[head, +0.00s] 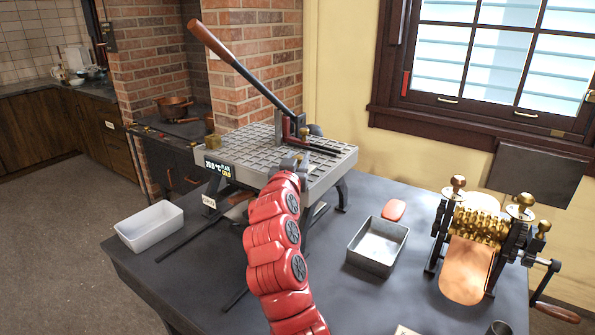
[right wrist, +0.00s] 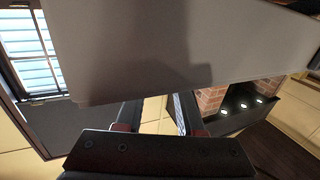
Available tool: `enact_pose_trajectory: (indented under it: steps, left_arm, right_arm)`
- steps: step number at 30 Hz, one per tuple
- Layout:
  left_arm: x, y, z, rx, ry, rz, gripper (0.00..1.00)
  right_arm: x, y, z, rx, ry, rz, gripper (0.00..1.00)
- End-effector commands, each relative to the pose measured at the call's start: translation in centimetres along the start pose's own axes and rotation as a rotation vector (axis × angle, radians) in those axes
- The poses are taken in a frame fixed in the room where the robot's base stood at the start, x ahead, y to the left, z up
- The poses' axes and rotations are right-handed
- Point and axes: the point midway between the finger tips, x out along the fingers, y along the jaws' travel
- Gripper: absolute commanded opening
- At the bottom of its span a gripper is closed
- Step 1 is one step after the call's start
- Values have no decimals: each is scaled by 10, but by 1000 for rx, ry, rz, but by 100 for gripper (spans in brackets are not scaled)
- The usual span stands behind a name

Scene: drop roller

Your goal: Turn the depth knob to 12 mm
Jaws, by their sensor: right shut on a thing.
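A press-like machine with a grey slotted bed (head: 250,150) stands on the dark table; a long lever with a wooden handle (head: 208,40) rises from it. A small dark display (head: 217,168) with white and yellow characters is on its front left; the digits are too small to read surely. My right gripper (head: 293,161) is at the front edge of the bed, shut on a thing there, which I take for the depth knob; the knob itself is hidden. In the right wrist view the fingers (right wrist: 157,106) reach under the large grey slab. My left gripper is not in view.
A white tray (head: 150,238) stands on the left of the table. A metal tray (head: 366,262) and a small reddish piece (head: 394,210) lie right of my arm. A brass roller machine (head: 482,225) with a crank stands at the right.

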Motion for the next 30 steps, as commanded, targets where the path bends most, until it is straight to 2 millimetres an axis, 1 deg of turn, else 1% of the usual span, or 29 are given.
enact_pose_trajectory:
  steps: [1,3,16,17,18,21,30]
  left_arm:
    - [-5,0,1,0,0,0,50]
    - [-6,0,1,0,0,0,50]
    - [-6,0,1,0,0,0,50]
    - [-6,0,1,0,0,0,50]
    - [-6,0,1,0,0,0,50]
    - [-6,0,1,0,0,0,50]
    - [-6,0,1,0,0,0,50]
  right_arm:
    - [0,0,3,0,-1,4,0]
    - [0,0,2,0,-1,9,0]
    - [0,0,1,0,-1,14,0]
    - [0,0,1,0,-1,14,42]
    - [0,0,0,0,-1,13,50]
    - [0,0,0,0,-1,14,65]
    - [-1,0,0,0,0,14,65]
